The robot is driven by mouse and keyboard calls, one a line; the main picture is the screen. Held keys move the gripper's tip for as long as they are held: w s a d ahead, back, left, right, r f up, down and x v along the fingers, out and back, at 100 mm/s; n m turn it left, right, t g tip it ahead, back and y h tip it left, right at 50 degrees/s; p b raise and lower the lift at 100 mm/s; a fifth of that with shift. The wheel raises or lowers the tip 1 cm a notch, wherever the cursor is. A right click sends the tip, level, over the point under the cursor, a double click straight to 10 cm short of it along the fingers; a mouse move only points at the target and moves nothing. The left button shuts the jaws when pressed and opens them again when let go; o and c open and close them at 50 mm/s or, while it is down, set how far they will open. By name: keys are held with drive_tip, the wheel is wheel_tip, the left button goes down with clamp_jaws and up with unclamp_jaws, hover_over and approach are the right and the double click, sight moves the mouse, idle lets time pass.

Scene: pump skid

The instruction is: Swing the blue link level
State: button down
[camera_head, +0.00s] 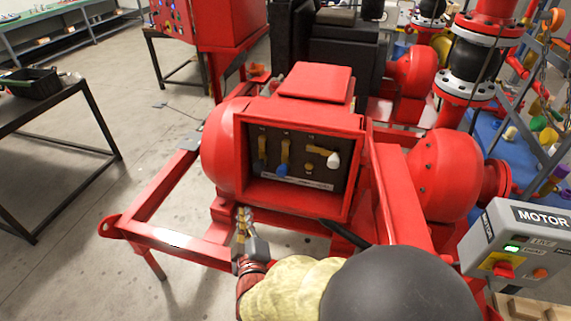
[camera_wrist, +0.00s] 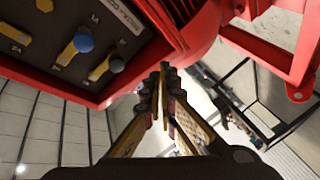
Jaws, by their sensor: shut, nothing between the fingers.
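The blue link is a yellow bar with a blue ball (camera_head: 282,169) at its end, inside the open red box. In the head view it hangs about upright, with the ball at the bottom. In the wrist view its blue ball (camera_wrist: 83,41) is at the upper left. My gripper (camera_head: 243,212) is shut and empty, outside the box at its lower left in the head view. In the wrist view its fingertips (camera_wrist: 164,69) are together, to the right of the panel and apart from the blue link.
A white-ended link (camera_head: 333,160) lies roughly level to the right. A dark-ended link (camera_head: 261,165) hangs to the left; it also shows in the wrist view (camera_wrist: 116,65). The box's red rim (camera_head: 295,202) surrounds the panel.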

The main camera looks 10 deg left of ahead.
sight(283, 160)
drive_tip(key=w+d+r+n+t+h, duration=0.1)
drive_tip(key=d+r+t, duration=0.2)
drive_tip(key=r, duration=0.5)
drive_tip(key=shift+w+t, duration=0.3)
drive_tip(key=shift+t, duration=0.2)
drive_tip(key=shift+w, duration=0.15)
drive_tip(key=w+d+b, duration=0.1)
drive_tip(key=w+b, duration=0.3)
drive_tip(key=w, duration=0.5)
drive_tip(key=shift+d, duration=0.2)
drive_tip(key=shift+w+d+f+n+p, duration=0.1)
drive_tip(key=shift+w+d+n+p, duration=0.05)
drive_tip(key=shift+n+p, duration=0.3)
